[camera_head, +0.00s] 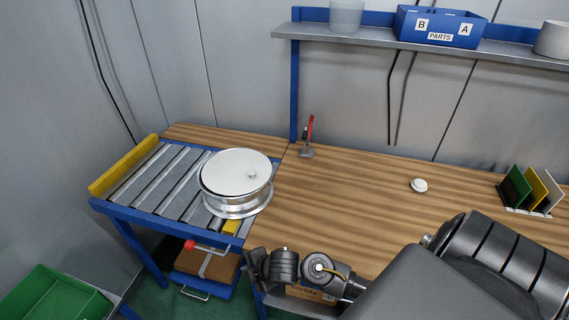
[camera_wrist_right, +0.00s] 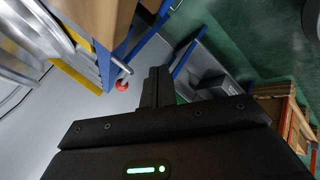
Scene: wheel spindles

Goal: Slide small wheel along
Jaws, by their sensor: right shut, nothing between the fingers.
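A silver wheel (camera_head: 238,208) with a white disc-like top face (camera_head: 228,172) sits on the roller conveyor (camera_head: 165,185), at its right end next to the wooden table. A small knob shows on the white face. In the right wrist view, my right gripper (camera_wrist_right: 157,82) is shut and empty, its dark fingers together over the floor area beside the table. In the head view my right arm reaches in from the right, its wrist in front of the table's front edge, below and right of the wheel; the fingertips are not clear there. My left gripper is not in view.
A red ball handle (camera_head: 189,245) sticks out below the conveyor; it also shows in the wrist view (camera_wrist_right: 121,85). A yellow stop (camera_head: 123,165) bounds the conveyor's far left.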

